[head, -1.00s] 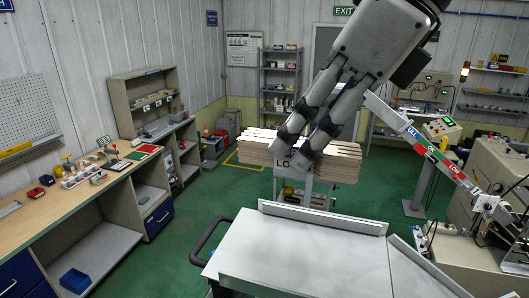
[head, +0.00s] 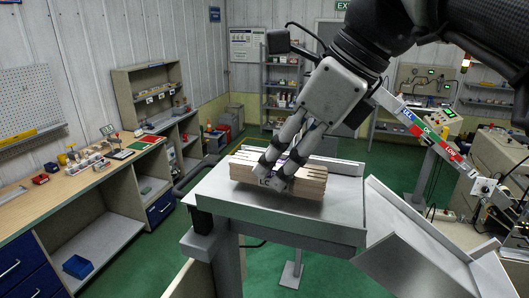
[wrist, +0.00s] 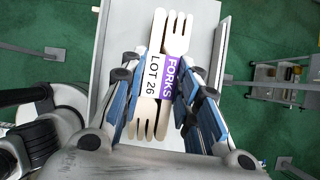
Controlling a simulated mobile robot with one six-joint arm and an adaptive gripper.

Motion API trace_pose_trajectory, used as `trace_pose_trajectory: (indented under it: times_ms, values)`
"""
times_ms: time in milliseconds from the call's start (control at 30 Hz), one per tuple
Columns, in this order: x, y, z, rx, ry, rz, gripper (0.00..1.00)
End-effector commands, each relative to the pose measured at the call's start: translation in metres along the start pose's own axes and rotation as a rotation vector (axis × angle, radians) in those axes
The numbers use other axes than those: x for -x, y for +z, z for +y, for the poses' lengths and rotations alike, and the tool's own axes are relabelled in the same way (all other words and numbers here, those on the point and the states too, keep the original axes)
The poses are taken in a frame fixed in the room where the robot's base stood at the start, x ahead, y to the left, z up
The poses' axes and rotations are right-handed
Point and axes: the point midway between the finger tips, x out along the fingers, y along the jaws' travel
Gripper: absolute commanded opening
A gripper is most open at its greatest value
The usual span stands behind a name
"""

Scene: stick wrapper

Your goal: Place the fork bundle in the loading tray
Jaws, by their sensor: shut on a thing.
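The fork bundle (head: 308,187) is a stack of pale wooden forks. In the wrist view the bundle (wrist: 178,50) has a purple FORKS label and a white LOT 26 label around its middle. My gripper (head: 270,178) is shut on the bundle from above, with blue-lined fingers on both sides of the labels in the wrist view (wrist: 165,82). The loading tray (head: 343,205) is a flat grey metal surface with a raised rear lip. The bundle is over the tray, level and low; I cannot tell whether it touches the surface.
A sloped metal chute (head: 410,245) adjoins the tray on the right. A workbench (head: 70,190) with small parts stands at the left. A multicoloured labelled bar (head: 432,137) is at the right. Bare tray surface lies right of the bundle.

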Motion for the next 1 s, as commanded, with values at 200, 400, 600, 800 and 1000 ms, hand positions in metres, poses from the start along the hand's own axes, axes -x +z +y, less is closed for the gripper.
trace_pose_trajectory:
  times_ms: [200,400,600,800,1000]
  values:
    - [-0.0086,-0.0047,0.0038,-0.002,-0.002,0.0,0.0]
    - [-0.0085,-0.0046,0.0038,-0.002,-0.001,0.0,0.0]
    - [-0.0103,-0.0057,0.0037,-0.002,-0.001,0.0,0.37]
    - [-0.0103,-0.0056,0.0037,-0.002,-0.001,0.0,0.51]
    - [-0.0102,-0.0056,0.0037,-0.002,-0.001,0.0,0.53]
